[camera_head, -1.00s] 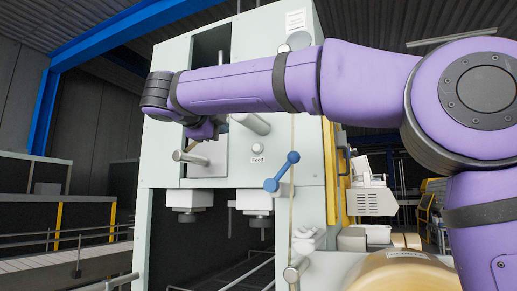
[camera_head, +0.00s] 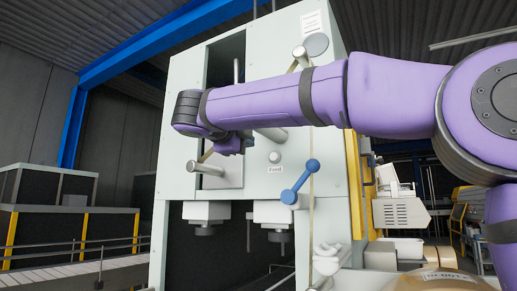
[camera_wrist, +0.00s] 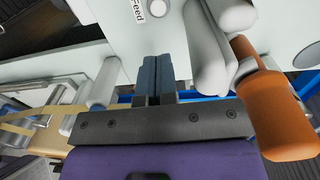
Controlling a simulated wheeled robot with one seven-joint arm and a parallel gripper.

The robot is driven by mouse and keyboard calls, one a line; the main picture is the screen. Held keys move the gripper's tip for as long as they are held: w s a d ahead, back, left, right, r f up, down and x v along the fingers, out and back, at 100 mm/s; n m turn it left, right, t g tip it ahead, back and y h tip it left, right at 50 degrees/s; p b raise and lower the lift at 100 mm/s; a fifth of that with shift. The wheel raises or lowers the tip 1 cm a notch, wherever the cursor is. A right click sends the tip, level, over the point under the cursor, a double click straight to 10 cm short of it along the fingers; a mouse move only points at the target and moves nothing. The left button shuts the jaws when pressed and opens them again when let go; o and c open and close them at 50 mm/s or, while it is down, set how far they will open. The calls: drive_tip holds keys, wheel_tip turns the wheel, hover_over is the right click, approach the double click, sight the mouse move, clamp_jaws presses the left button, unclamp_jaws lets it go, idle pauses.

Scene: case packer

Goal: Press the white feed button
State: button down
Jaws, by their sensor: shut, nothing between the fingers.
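The white feed button (camera_head: 274,157) is a small round knob on the pale machine front, just above its "Feed" label (camera_head: 275,169).
A blue-ended lever (camera_head: 300,182) is right of and below the button. A grey rod (camera_head: 208,168) sticks out at the left. In the wrist view a thick pale bar (camera_wrist: 207,52) and an orange cylinder (camera_wrist: 280,112) are close to the right of my fingers.

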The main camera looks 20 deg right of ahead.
sight(273, 155)
drive_tip(key=x, duration=1.3)
drive_tip(key=shift+w, duration=0.15)
